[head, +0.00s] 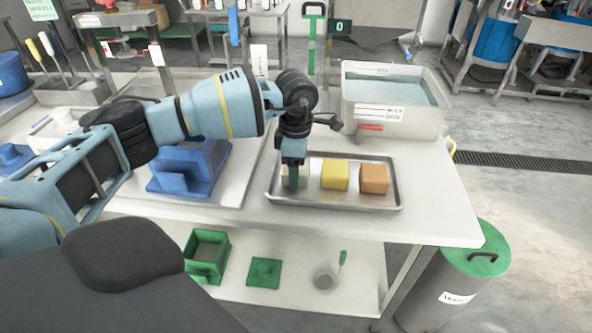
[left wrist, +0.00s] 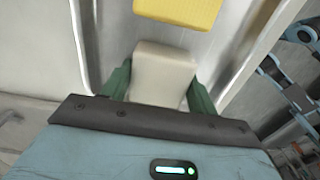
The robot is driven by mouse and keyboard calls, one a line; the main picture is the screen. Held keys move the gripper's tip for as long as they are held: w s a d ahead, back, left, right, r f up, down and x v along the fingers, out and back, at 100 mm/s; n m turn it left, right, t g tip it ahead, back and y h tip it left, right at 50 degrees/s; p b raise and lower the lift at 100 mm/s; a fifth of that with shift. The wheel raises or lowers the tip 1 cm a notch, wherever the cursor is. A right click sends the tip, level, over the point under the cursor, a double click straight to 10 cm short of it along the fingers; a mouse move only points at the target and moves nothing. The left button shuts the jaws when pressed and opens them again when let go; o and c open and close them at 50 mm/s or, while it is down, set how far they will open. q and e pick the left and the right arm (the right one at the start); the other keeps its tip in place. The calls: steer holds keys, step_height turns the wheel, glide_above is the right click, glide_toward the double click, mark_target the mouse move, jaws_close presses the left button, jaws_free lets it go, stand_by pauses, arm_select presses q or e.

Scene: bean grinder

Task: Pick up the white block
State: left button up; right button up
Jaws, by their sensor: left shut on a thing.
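The white block (left wrist: 163,75) sits between the two green fingers of my left gripper (left wrist: 160,92) in the left wrist view. My left gripper (head: 292,182) is shut on it, pointing down at the left end of the metal tray (head: 330,201) in the head view. There the gripper covers much of the white block (head: 284,182), and only pale parts show beside the fingers. I cannot tell whether the block still touches the tray. My right gripper is not in view.
A yellow block (head: 335,175) and an orange block (head: 373,178) sit on the same tray, to the right. A blue fixture (head: 190,168) is to the left. Table surface at the right is free.

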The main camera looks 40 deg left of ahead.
arm_select(q)
steer(key=shift+r, duration=0.15)
steer(key=shift+r, duration=0.65)
step_height(320, 180, up, 2)
steer(key=shift+s+d+r, duration=0.1)
steer(key=shift+s+d, duration=0.05)
steer(key=s+d+r, duration=0.1)
steer(key=s+d, duration=0.9)
steer(key=s, duration=0.2)
steer(key=shift+d+r, duration=0.1)
steer(key=d+m, duration=0.1)
steer(key=m, duration=0.7)
steer(key=w+d+m, duration=0.1)
steer(key=m, duration=0.7)
steer(key=d+m, duration=0.1)
steer(key=m, duration=0.7)
steer(key=shift+w, duration=0.15)
